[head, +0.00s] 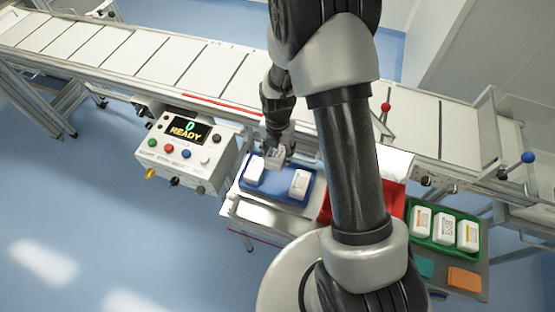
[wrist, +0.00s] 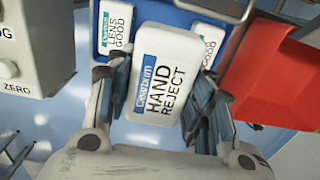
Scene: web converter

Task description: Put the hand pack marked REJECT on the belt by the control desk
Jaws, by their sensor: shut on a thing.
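My gripper (wrist: 160,105) is shut on the white hand pack marked HAND REJECT (wrist: 163,75), with a finger on each side of it. In the head view my gripper (head: 275,157) is above the blue tray (head: 268,192), and the held pack is mostly hidden there. The control desk (head: 185,153) stands to the left, its display reading 0 READY. The belt (head: 238,77) runs behind the desk and the tray, with white sections and dark cross lines.
The blue tray holds two white packs marked LENS GOOD (wrist: 118,30). A red bin (wrist: 275,75) is right of it. A green tray (head: 442,252) with several packs is at the right. A red-knobbed post (head: 386,107) stands at the belt's near edge.

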